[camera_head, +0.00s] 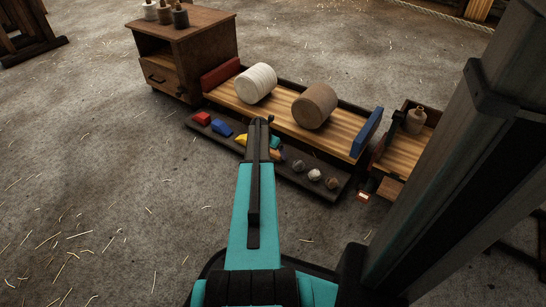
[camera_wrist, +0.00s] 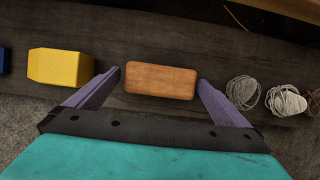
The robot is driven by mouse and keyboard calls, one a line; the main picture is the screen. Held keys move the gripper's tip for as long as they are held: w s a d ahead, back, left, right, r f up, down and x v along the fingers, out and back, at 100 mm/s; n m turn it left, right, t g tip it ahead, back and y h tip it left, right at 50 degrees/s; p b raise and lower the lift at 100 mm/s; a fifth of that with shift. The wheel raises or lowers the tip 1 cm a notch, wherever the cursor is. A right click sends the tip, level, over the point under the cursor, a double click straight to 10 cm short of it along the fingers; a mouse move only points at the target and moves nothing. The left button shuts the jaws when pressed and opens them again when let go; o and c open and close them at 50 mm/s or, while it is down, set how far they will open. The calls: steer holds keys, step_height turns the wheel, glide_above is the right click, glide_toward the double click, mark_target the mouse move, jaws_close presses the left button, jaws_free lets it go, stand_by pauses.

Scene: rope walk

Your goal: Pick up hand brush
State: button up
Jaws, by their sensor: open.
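An orange-brown, rounded wooden block (camera_wrist: 161,81) lies on the dark plank shelf in the wrist view. It looks like the back of the hand brush; no bristles show. My gripper (camera_wrist: 160,78) is open, with one purple finger at each end of the block. A narrow gap shows on both sides, and the block is not gripped.
A yellow block (camera_wrist: 60,68) lies close left of the brush, and grey twine balls (camera_wrist: 242,90) lie close right. Behind the front shelf, a wooden tray (camera_head: 275,113) holds two large spools. A cabinet (camera_head: 200,55) stands at the left end. The floor in front is clear.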

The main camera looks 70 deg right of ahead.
mark_target(272, 152)
stand_by(0.5)
steer(key=c, duration=1.1)
steer(key=shift+r, duration=0.1)
steer(key=shift+r+p, duration=1.25)
steer(key=shift+r, duration=0.4)
steer(key=shift+s+a+r, duration=0.1)
steer(key=shift+a+r, duration=0.1)
steer(key=shift+a, duration=0.05)
steer(key=s+a+p, duration=0.2)
steer(key=a, duration=0.5)
steer(key=s+a+r+p, duration=0.1)
steer(key=s+a+p, duration=0.1)
steer(key=a, duration=0.6)
steer(key=shift+p, duration=0.65)
